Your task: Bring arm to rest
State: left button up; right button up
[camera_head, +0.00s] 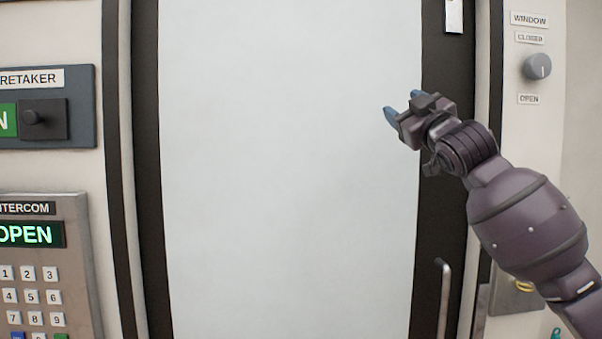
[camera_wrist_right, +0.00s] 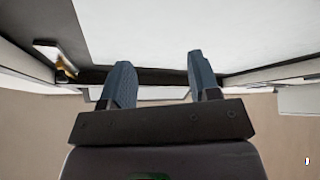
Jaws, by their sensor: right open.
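My right arm comes in from the right in the head view. Its gripper (camera_head: 402,104) is raised in front of the right part of a pale door panel (camera_head: 290,160). The gripper is open and empty. In the right wrist view its two blue-grey fingers (camera_wrist_right: 160,82) stand apart with nothing between them. The pale panel shows beyond them at the top of that view. My left gripper is not in view.
At left are an intercom keypad (camera_head: 40,290) reading OPEN and a caretaker switch panel (camera_head: 82,110). A door handle (camera_head: 444,295) is at lower right. A window knob (camera_head: 537,67) is on the right wall.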

jog(key=s+d+f+m+g+h, duration=0.1)
jog(key=s+f, duration=0.1)
jog(key=f, duration=1.2)
jog(key=s+f+m+g+h, duration=0.1)
jog(key=s+f+m, duration=0.1)
jog(key=f, duration=1.3)
jog(key=s+d+f+m+g+h, duration=0.1)
jog(key=s+f, duration=0.2)
jog(key=f, duration=1.1)
jog(key=s+d+f+m+g+h, duration=0.2)
jog(key=s+f+m+g, duration=0.1)
jog(key=s+f, duration=1.2)
jog(key=s+d+f+m+g+h, duration=0.2)
jog(key=s+d+f+g, duration=0.1)
jog(key=s+f, duration=1.2)
notch_tip(320, 180, down, 3)
jog(key=shift+s+d+f+m+g+h, duration=0.15)
jog(key=shift+s+m+g+h, duration=0.25)
jog(key=shift+g, duration=0.4)
